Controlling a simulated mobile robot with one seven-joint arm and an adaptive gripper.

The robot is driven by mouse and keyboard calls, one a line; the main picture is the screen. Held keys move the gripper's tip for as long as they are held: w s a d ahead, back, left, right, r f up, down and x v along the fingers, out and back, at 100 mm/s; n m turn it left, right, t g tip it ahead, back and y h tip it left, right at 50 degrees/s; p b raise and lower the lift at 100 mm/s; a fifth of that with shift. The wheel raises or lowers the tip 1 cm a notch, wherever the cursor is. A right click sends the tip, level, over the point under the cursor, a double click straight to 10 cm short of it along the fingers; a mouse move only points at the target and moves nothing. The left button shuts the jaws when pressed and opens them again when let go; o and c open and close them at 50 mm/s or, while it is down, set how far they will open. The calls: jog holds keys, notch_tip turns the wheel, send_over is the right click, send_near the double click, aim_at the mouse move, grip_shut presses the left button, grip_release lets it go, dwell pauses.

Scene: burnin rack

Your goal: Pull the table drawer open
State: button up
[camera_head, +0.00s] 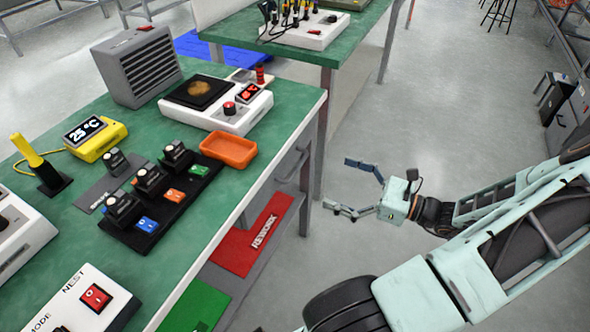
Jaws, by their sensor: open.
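The green-topped table (285,107) stands on the left of the head view. Its grey drawer front (268,196) sits under the tabletop near the right corner and looks closed. A dark bar handle (294,166) is on the drawer front. My gripper (340,184) is to the right of the handle, apart from it, over the floor. Its two fingers are spread wide, point left towards the table, and hold nothing.
A lower shelf bears a red REWORK mat (250,243) and a green mat (196,306). On the tabletop are an orange tray (229,149), a white hot-plate unit (203,116), a grey heater box (138,68) and a black rack (150,222). Open floor lies right of the table.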

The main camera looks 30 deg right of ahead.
aim_at(298, 165)
jog(key=b+x, duration=0.2)
jog(key=x, duration=0.8)
jog(key=shift+w+a, duration=0.25)
jog(key=c, duration=1.4)
jog(key=p+v, duration=0.5)
jog(key=v, duration=2.3)
jog(key=shift+s+d, duration=0.2)
jog(key=shift+d, duration=0.1)
jog(key=o, duration=1.4)
jog(key=v, duration=1.2)
